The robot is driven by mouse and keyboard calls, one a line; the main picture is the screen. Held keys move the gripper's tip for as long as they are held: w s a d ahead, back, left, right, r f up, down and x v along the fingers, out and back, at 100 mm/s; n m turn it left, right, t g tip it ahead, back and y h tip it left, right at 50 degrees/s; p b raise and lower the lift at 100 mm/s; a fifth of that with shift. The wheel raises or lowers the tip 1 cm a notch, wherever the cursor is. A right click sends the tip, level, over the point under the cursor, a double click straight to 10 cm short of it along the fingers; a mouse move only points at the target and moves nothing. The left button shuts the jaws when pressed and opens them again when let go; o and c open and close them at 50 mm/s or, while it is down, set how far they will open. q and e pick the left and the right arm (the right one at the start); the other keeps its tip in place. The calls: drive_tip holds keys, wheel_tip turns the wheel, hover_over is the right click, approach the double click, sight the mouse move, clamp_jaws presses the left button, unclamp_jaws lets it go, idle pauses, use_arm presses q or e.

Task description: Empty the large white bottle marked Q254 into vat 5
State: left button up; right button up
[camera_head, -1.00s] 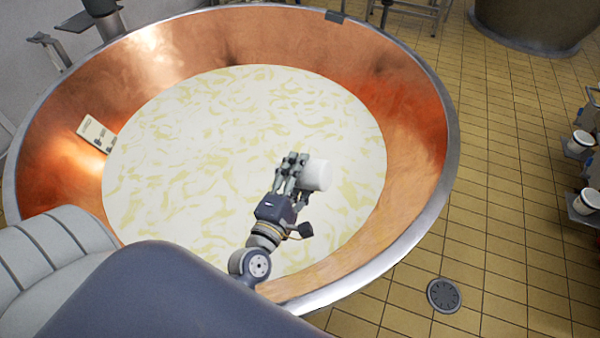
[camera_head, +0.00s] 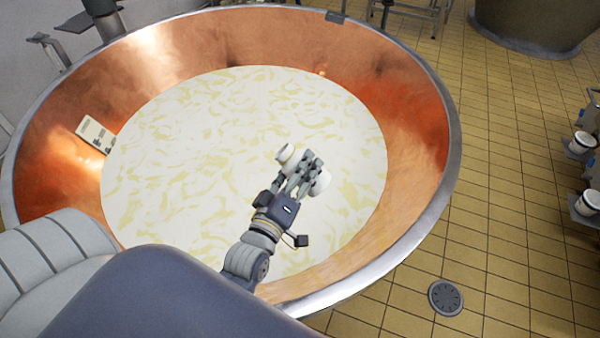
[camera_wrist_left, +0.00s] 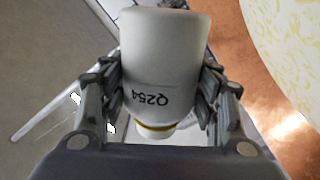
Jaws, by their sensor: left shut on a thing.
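The large white bottle (camera_head: 321,183), marked Q254, is held in my left gripper (camera_head: 304,170), whose fingers are shut around its middle. In the head view its two ends show on either side of the fingers, and it lies tilted over the vat. In the left wrist view the bottle (camera_wrist_left: 160,60) shows its Q254 mark upside down, with a yellow ring and neck at the lower end. The copper vat (camera_head: 415,125) holds creamy, yellow-streaked liquid (camera_head: 220,150). No vat number is readable. No stream from the bottle is visible. My right gripper is out of view.
A pale panel (camera_head: 95,135) sits on the vat's inner left wall. A tiled floor (camera_head: 500,160) with a round drain (camera_head: 445,298) lies to the right. White containers (camera_head: 588,203) stand at the right edge, and another vat (camera_head: 530,25) is behind.

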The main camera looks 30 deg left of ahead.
use_arm(q)
drive_tip(key=m+b, duration=0.1)
drive_tip(key=m, duration=0.4)
drive_tip(key=shift+r+m+b, duration=0.15)
drive_tip(key=shift+m+b, duration=0.15)
drive_tip(key=shift+m, duration=0.1)
drive_tip(key=m, duration=0.4)
drive_tip(key=shift+r+m+b, duration=0.3)
drive_tip(key=shift+r+b, duration=0.1)
drive_tip(key=shift+s, duration=0.1)
